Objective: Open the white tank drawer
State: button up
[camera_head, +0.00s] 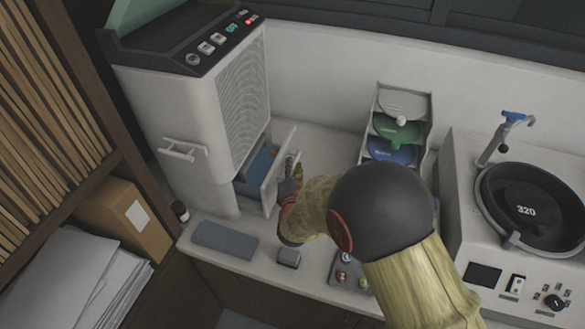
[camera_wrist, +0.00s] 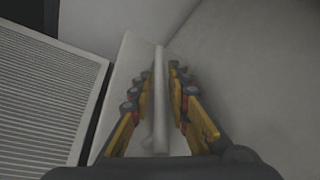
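The white tank drawer (camera_head: 273,180) stands partly pulled out of the right side of the tall white machine (camera_head: 178,110), low down. Its blue inside (camera_head: 258,165) shows between the front panel and the machine. My gripper (camera_head: 290,172) is at the outer face of the drawer front, partly hidden by my own arm. In the wrist view, my gripper (camera_wrist: 161,72) has its yellow and red fingers on both sides of the pale drawer handle (camera_wrist: 159,100), closed in against it. The drawer front (camera_wrist: 133,60) lies behind the handle.
A rack with coloured discs (camera_head: 397,135) stands right of the drawer. A grey flat block (camera_head: 224,240) and a small metal-topped box (camera_head: 289,257) lie on the front of the counter. A polishing wheel unit (camera_head: 525,210) is at the right. Counter between drawer and rack is mostly clear.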

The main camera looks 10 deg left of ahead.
jog(key=shift+c, duration=1.3)
grip_shut()
